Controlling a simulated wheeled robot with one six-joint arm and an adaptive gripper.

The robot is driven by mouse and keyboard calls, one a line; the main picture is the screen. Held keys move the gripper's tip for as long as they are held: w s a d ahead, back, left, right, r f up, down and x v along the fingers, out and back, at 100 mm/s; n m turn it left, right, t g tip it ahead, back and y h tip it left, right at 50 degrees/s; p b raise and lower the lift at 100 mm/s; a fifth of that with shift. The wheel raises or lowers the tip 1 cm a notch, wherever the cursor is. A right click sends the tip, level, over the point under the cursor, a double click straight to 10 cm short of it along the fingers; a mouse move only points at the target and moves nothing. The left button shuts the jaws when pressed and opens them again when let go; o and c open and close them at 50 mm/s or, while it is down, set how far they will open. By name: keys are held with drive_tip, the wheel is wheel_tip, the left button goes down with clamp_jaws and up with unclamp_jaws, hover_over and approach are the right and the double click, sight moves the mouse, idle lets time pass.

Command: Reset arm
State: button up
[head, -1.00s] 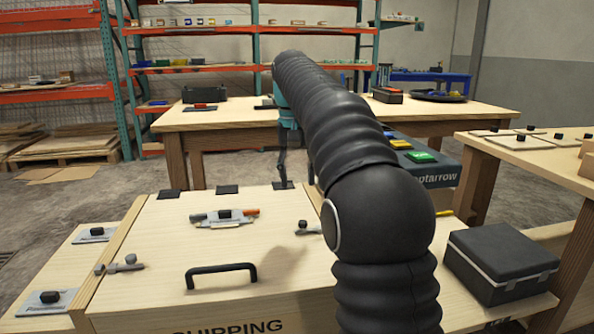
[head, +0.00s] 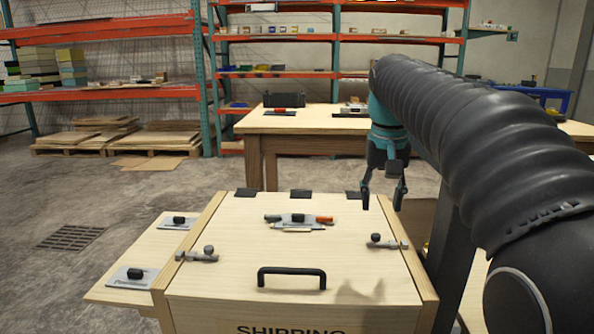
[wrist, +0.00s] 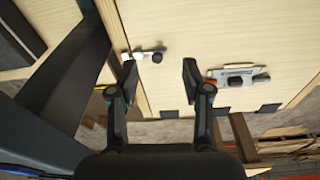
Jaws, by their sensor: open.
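My gripper (head: 383,196) is open and empty in the head view. It hangs fingers down at the right side of the wooden shipping box (head: 230,257), above its lid. In the wrist view my gripper (wrist: 158,80) shows two fingers spread apart with nothing between them. A metal latch (wrist: 150,54) on the box lies beyond the fingertips, close to the left one. The same latch shows at the right of the lid in the head view (head: 387,242). The lid lies shut, with a black handle (head: 291,274) at its front.
A second latch (head: 197,254) is at the lid's left. A side shelf (head: 150,255) carries two plates with black knobs. A wooden table (head: 310,124) and orange racks stand behind.

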drive_tip(key=s+a+f+n+t, duration=0.1)
drive_tip(key=s+f+t, duration=0.1)
drive_tip(key=s+f, duration=0.6)
drive_tip(key=s+a+f+n+t, duration=0.1)
drive_tip(key=s+f+t, duration=0.1)
drive_tip(key=s+f, duration=0.7)
drive_tip(key=s, duration=0.6)
drive_tip(key=shift+s+f, duration=0.2)
drive_tip(key=shift+f, duration=0.05)
drive_tip(key=shift+c, duration=1)
drive_tip(key=shift+d, duration=0.15)
